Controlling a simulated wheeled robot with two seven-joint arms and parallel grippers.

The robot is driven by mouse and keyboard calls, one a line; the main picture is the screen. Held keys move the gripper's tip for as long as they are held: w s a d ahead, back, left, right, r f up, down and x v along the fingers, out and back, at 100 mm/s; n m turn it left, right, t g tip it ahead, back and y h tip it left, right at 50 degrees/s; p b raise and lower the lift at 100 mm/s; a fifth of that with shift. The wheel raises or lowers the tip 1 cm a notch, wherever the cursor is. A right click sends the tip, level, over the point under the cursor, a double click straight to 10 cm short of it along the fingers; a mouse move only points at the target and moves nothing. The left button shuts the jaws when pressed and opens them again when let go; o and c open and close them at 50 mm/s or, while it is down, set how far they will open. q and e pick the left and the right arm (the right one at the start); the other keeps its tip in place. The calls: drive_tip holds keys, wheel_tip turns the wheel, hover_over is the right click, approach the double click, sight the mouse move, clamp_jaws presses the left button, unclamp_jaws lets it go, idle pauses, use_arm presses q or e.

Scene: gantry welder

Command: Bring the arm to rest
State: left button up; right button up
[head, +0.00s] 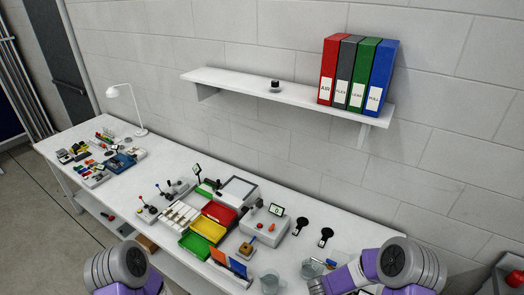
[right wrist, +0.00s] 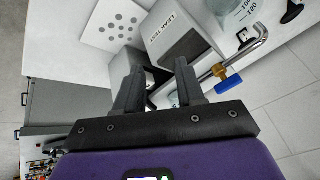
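My right gripper (right wrist: 158,88) shows in the right wrist view with its two dark fingers apart and nothing between them. It is in front of a grey box marked LEAK TEST (right wrist: 172,22); I cannot tell whether they touch. In the head view my right arm (head: 400,262) comes in at the bottom right, and its gripper cannot be made out there. My left arm (head: 122,265) shows only as a rounded purple and grey link at the bottom left. My left gripper is out of frame.
A white bench (head: 335,212) runs along the wall with red, yellow and green trays, small devices and a lamp (head: 130,95). Above, a shelf (head: 235,85) holds several binders (head: 355,75). A metal pipe with a blue-handled valve (right wrist: 228,84) is right of my right fingers.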

drive_tip(key=s+a+f+n+g+y+b, duration=0.1)
drive_tip(key=s+a+f+n+g+y, duration=0.2)
drive_tip(key=s+a+n, duration=0.55)
drive_tip(key=s+a+f+n+g+y, duration=0.1)
drive_tip(key=s+a+f+n+y, duration=0.3)
drive_tip(key=s, duration=0.8)
wheel_tip(320, 180, down, 17)
drive_tip(key=m+y+b, duration=0.1)
drive_tip(key=b, duration=1.7)
drive_tip(key=shift+w+a+r, duration=0.2)
drive_tip(key=shift+w+a, duration=0.15)
drive_tip(key=shift+w, duration=0.1)
